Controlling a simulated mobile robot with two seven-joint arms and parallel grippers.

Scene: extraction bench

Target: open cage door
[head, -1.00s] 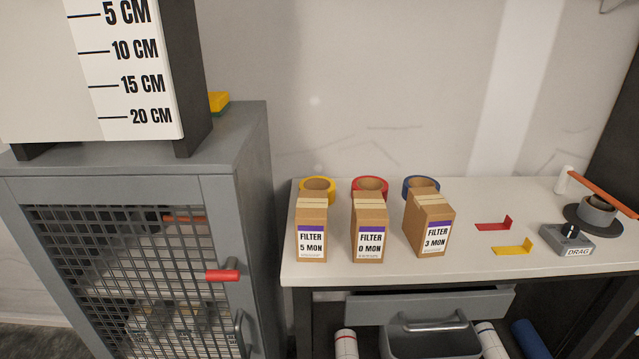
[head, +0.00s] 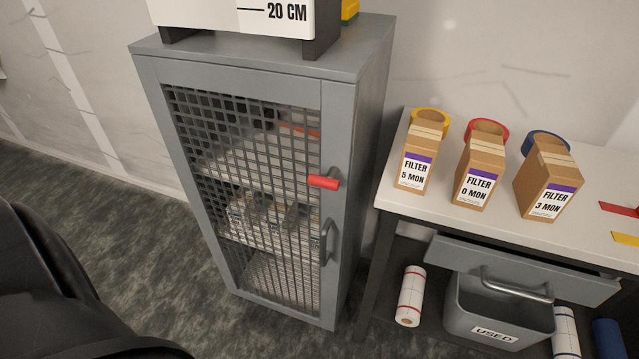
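The grey cage cabinet (head: 341,240) stands left of the bench. Its mesh door (head: 255,190) is closed in its frame. A red latch handle (head: 324,182) sits on the right side of the door, lying roughly level. A grey pull handle (head: 327,242) is below it. Shelves with items show dimly through the mesh. Neither gripper is in view.
A white bench (head: 400,205) on the right holds several filter boxes, including a left one (head: 416,160), with tape rolls behind. Below it are a partly open drawer (head: 530,270), a grey USED bin (head: 495,318) and paper rolls. Carpet (head: 140,250) in front of the cabinet looks clear.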

